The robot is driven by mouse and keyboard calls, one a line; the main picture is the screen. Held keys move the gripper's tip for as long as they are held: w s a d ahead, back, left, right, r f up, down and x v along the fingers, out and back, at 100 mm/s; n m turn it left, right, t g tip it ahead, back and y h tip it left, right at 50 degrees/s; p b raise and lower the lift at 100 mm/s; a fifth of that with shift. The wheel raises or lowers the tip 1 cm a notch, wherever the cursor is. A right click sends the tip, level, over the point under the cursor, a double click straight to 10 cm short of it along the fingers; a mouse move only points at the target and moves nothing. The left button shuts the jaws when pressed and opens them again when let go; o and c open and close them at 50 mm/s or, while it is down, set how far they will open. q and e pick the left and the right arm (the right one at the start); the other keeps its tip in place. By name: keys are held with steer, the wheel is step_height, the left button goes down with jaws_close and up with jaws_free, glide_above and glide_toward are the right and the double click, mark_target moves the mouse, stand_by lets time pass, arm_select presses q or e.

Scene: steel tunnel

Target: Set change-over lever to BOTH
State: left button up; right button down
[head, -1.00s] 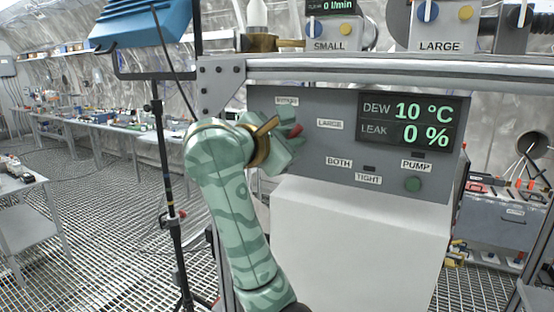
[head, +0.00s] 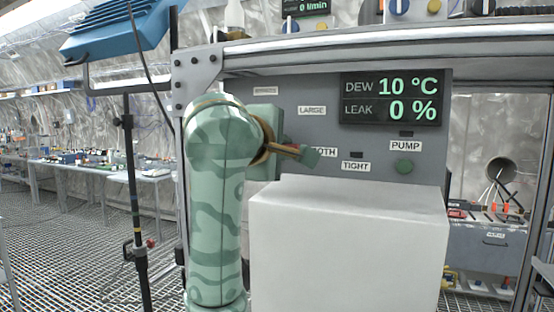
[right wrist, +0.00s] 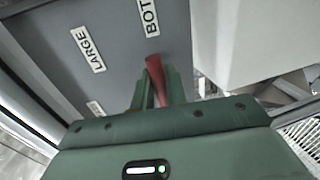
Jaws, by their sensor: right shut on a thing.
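The change-over lever (right wrist: 154,68) is red and shows in the right wrist view between the fingers of my right gripper (right wrist: 158,90). The gripper is shut on it, and the lever's upper end lies beside the BOTH label (right wrist: 149,17). In the head view my right gripper (head: 303,154) is in front of the grey panel (head: 330,90), and its finger partly covers the BOTH label (head: 325,152). The lever is mostly hidden there. The LARGE label (head: 312,111) is above the gripper. My left gripper is not in view.
A white box (head: 345,240) stands just below the gripper. A lamp stand (head: 133,200) is at left.

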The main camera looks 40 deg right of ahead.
steer(key=shift+f+m+t+b, duration=0.3)
steer(key=shift+f+m+b, duration=0.25)
steer(key=shift+m+b, duration=0.5)
steer(key=c, duration=1.5)
jaws_free()
steer(key=shift+w, duration=0.1)
steer(key=p+v, duration=0.2)
steer(key=v, duration=1.4)
steer(key=shift+r, duration=0.2)
